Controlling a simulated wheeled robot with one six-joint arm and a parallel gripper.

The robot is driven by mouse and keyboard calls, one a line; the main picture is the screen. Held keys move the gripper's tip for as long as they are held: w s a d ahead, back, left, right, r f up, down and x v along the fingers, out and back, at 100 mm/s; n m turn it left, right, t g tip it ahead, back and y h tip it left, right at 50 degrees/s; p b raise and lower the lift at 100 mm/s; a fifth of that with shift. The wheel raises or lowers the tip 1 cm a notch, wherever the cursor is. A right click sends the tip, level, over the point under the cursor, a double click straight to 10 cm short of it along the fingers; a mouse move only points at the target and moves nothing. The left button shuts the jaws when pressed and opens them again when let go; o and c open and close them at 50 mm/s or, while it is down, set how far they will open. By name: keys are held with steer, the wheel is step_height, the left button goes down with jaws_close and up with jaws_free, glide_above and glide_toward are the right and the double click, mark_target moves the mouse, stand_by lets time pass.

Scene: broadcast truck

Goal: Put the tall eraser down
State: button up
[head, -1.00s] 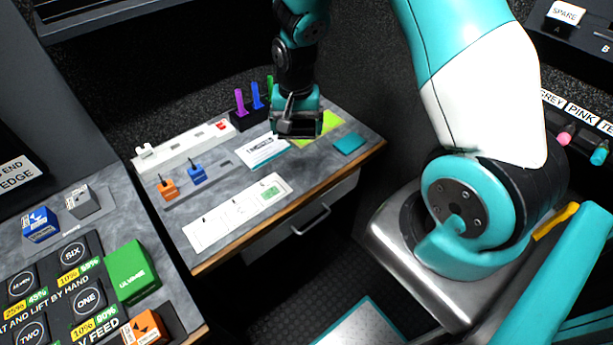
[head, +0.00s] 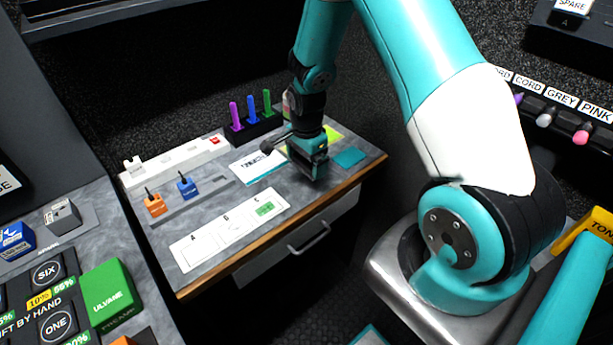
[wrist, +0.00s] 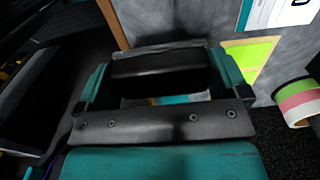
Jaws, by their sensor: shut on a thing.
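My gripper (head: 315,172) is over the right part of the grey desk (head: 290,215), close to its surface and left of a flat teal pad (head: 349,157). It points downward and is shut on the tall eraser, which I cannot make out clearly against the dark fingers. In the wrist view, the gripper (wrist: 168,88) fills the middle, and the eraser's outline is not clear there either. I cannot tell whether the eraser touches the desk.
A yellow-green sheet (head: 333,132) and a white card (head: 258,167) lie near the gripper. A tape stack (wrist: 298,101) stands behind. A marker holder (head: 256,129), an A-B-C strip (head: 205,246) and a rail with orange and blue plugs (head: 208,203) occupy the left. The desk's front edge is close.

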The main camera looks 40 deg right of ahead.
mark_target(306, 186)
steer(key=shift+f, duration=3.1)
steer(key=shift+f, duration=0.15)
steer(key=o, duration=0.6)
step_height(306, 186, up, 12)
steer(key=shift+b, duration=0.6)
steer(key=s+a+r+n+y, duration=0.2)
steer(key=s+a+r+n, duration=0.4)
steer(key=a+r+n, duration=0.25)
steer(key=s+a+r+n+y, duration=0.1)
steer(key=s+a+r+n, duration=0.65)
steer(key=a, duration=0.25)
steer(key=s+a+r+n, duration=0.1)
steer(key=s+n, duration=0.2)
steer(key=s+a+r+n, duration=0.1)
steer(key=s+n, duration=0.1)
steer(key=n, duration=0.1)
steer(key=s+a+r+n+y, duration=0.1)
steer(key=s+r+n, duration=0.1)
steer(key=s, duration=0.1)
steer(key=shift+s+a+n, duration=0.35)
steer(key=shift+n, duration=0.05)
